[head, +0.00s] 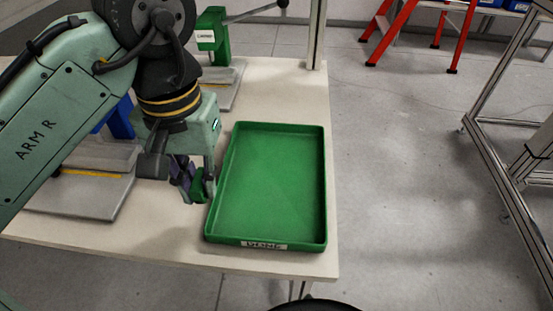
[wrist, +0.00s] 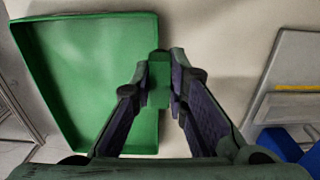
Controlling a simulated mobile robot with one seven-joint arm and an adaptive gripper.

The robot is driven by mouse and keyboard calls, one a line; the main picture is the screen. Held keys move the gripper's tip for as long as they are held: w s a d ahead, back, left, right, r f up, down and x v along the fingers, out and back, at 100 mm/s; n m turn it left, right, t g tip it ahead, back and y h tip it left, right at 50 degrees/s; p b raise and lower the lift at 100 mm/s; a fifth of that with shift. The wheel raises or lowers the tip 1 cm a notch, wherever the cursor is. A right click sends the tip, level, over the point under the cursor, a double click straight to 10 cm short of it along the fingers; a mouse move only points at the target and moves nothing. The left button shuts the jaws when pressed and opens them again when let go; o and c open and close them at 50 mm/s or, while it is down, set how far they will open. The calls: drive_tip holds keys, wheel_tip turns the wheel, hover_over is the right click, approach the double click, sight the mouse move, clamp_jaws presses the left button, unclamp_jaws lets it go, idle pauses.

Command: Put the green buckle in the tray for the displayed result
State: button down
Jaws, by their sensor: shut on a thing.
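My gripper (head: 190,182) is shut on the green buckle (head: 197,187), just left of a green tray in the head view. In the wrist view the buckle (wrist: 159,85) sits between the two fingers of my gripper (wrist: 162,75). The tray looks empty. It also shows on the left of the wrist view (wrist: 85,17). The fingers hide part of the buckle.
A blue fixture (head: 120,118) on a grey plate (head: 85,195) is partly behind my arm. A red step ladder (head: 412,15) stands on the floor beyond.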

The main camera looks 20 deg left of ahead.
drive_tip(key=w+d, duration=0.2)
drive_tip(key=w, duration=0.1)
drive_tip(key=w+d+p, duration=0.1)
drive_tip(key=w+d, duration=0.1)
drive_tip(key=w, duration=0.2)
drive_tip(key=w+d+f, duration=0.1)
drive_tip(key=w+d, duration=0.1)
drive_tip(key=w, duration=0.2)
drive_tip(key=shift+d, duration=0.35)
drive_tip(key=shift+f, duration=0.25)
drive_tip(key=shift+f+p, duration=0.35)
drive_tip(key=shift+f, duration=1.3)
drive_tip(key=shift+d, duration=0.1)
drive_tip(key=c, duration=2)
unclamp_jaws()
drive_tip(key=shift+f, duration=0.15)
drive_tip(key=shift+c, duration=0.2)
drive_tip(key=o, duration=0.5)
drive_tip(key=shift+c, duration=0.2)
wheel_tip(320, 180, up, 12)
drive_tip(key=shift+r, duration=0.2)
